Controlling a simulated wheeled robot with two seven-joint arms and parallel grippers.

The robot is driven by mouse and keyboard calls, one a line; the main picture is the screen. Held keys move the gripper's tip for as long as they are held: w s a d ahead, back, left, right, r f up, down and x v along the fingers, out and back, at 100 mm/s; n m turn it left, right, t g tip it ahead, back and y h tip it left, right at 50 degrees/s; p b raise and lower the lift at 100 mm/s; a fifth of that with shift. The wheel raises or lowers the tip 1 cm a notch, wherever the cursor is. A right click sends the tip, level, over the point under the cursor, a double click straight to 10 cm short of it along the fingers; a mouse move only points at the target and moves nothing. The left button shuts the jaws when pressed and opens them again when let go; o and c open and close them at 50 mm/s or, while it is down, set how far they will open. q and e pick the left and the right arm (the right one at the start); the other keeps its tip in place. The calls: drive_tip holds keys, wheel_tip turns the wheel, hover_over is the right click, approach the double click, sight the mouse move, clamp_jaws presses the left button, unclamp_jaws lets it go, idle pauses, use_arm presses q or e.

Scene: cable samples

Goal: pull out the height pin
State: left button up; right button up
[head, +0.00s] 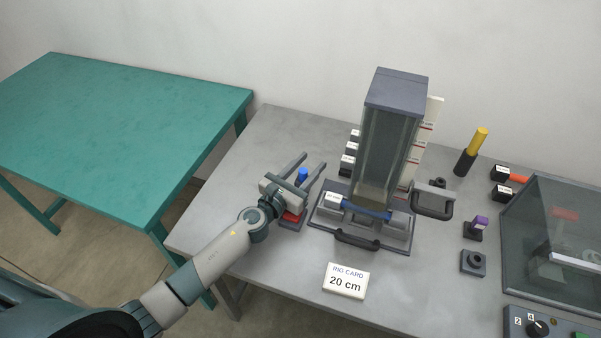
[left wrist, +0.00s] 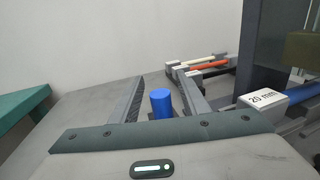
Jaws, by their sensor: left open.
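A tall dark tower rig (head: 397,130) with clear sides stands on the grey table. White plates with red marks (head: 432,115) run up its right side. A dark knob (head: 437,183) and a dark loop handle (head: 432,205) are low on that side. I cannot tell which part is the height pin. My left gripper (head: 312,161) is open, left of the tower and apart from it. A blue cylinder (head: 302,174) shows between its fingers; in the left wrist view the cylinder (left wrist: 160,103) stands between the open fingers (left wrist: 163,78). I cannot tell if they touch it. My right gripper is out of view.
A card (head: 345,281) reading "20 cm" lies in front. A blue rod (head: 366,210) crosses the rig's base. A yellow-topped black cylinder (head: 471,152), a purple-topped stamp-like piece (head: 475,228) and a clear box (head: 560,225) are on the right. A bare green table (head: 120,130) is left.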

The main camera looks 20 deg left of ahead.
use_arm(q)
drive_tip(key=shift+w+d, duration=0.2)
drive_tip(key=shift+w, duration=0.5)
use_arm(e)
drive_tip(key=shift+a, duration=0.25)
use_arm(q)
clamp_jaws()
drive_tip(key=shift+r+p, duration=0.35)
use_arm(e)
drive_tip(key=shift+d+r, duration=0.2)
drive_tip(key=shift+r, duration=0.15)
use_arm(q)
drive_tip(key=shift+r+p, duration=0.35)
drive_tip(key=shift+r, duration=0.05)
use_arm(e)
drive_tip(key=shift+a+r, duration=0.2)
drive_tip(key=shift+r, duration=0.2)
